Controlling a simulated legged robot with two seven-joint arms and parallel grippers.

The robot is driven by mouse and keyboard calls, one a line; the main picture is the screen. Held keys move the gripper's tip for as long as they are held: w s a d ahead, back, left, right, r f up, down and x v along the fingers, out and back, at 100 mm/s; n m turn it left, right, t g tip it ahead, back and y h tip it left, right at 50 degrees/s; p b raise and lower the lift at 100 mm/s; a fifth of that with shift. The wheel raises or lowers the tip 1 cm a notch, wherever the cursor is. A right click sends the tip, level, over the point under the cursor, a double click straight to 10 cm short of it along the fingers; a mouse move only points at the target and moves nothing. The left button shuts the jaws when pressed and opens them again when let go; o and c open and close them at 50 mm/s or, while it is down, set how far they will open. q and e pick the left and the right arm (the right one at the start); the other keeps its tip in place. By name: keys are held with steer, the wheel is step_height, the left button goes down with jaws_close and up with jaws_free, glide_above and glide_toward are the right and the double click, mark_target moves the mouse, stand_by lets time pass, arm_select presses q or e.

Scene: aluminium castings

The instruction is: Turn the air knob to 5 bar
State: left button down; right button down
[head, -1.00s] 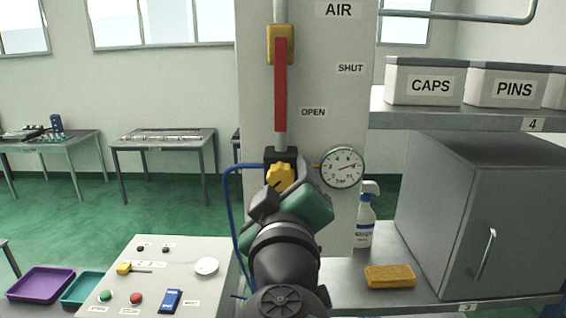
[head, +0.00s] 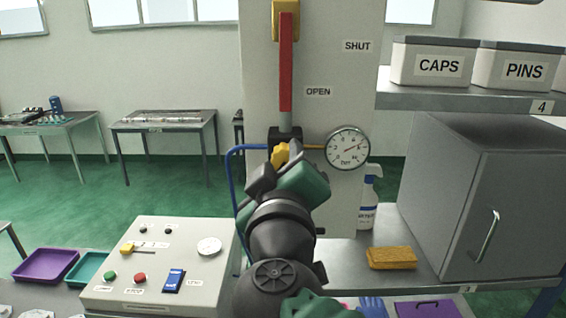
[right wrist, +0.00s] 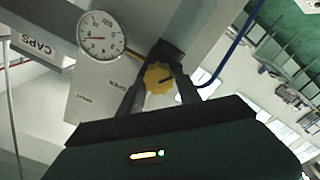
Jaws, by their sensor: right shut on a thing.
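The yellow air knob (head: 281,154) sits on the black regulator block (head: 285,135) below the pipe on the grey panel. In the right wrist view the knob (right wrist: 158,78) is between the two fingers of my right gripper (right wrist: 160,88), which is shut on it. The gripper (head: 270,174) partly hides the knob in the head view. The round pressure gauge (head: 347,148) is just right of the knob; its needle points to the upper right, and its numbers are too small to read surely. It also shows in the right wrist view (right wrist: 101,36). My left gripper is not seen surely.
A red lever (head: 286,62) hangs down the pipe, its end near the OPEN label. A blue hose (head: 233,180) runs left of my right arm. A spray bottle (head: 368,200), a sponge (head: 391,257) and a grey cabinet (head: 455,200) stand to the right. A control box (head: 150,290) is at lower left.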

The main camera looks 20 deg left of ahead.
steer(key=shift+f, duration=0.45)
steer(key=n+b, duration=0.2)
steer(key=n, duration=0.5)
steer(key=n+b, duration=0.2)
steer(key=n, duration=0.6)
steer(key=shift+d+r, duration=0.1)
steer(key=shift+r, duration=0.25)
steer(key=c, duration=1.2)
jaws_free()
steer(key=o, duration=0.3)
steer(key=shift+w, duration=0.15)
steer(key=shift+o, duration=0.3)
steer(key=shift+w, duration=0.25)
